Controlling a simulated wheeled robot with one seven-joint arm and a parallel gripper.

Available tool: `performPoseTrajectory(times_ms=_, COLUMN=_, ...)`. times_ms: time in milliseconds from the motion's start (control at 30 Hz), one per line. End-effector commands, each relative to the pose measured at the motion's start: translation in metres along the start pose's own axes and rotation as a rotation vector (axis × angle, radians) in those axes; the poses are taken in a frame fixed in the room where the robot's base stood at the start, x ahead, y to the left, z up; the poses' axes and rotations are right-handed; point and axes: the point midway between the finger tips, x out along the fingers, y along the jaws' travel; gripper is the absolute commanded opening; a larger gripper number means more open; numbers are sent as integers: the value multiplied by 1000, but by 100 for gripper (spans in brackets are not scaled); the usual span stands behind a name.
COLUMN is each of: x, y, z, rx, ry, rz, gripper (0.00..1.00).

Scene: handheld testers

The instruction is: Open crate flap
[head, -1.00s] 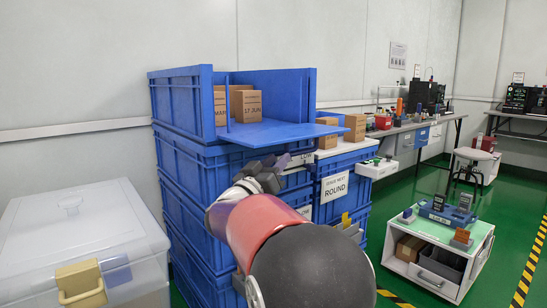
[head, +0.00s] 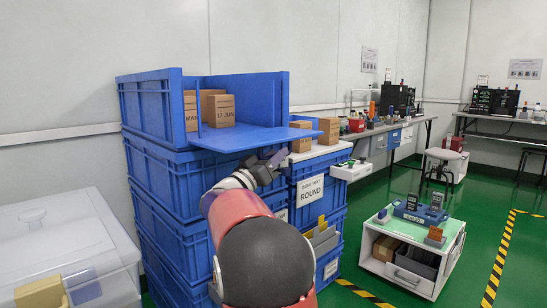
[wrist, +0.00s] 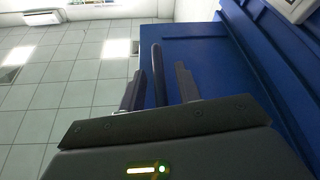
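The top blue crate (head: 149,105) stands on a stack of blue crates. Its front flap (head: 245,138) is folded down and sticks out about level, leaving the front open. I cannot tell whether the fingers touch the flap.
A white lidded bin (head: 65,245) is at left. A low white cart (head: 415,255) stands on open green floor at right.

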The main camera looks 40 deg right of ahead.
Motion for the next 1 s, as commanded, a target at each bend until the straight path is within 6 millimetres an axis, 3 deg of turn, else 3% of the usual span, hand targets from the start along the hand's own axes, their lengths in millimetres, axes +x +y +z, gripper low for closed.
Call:
performPoseTrajectory(times_ms=167, x=0, y=0, z=0, rx=0, ry=0, rz=0, gripper=33)
performPoseTrajectory(times_ms=433, x=0, y=0, z=0, rx=0, ry=0, rz=0, gripper=1)
performPoseTrajectory(times_ms=767, x=1, y=1, z=-2, rx=-4, ry=0, rz=-2, gripper=0)
performPoseTrajectory(times_ms=1000, x=10, y=10, z=-25, rx=-103, ry=0, rz=-44, gripper=0)
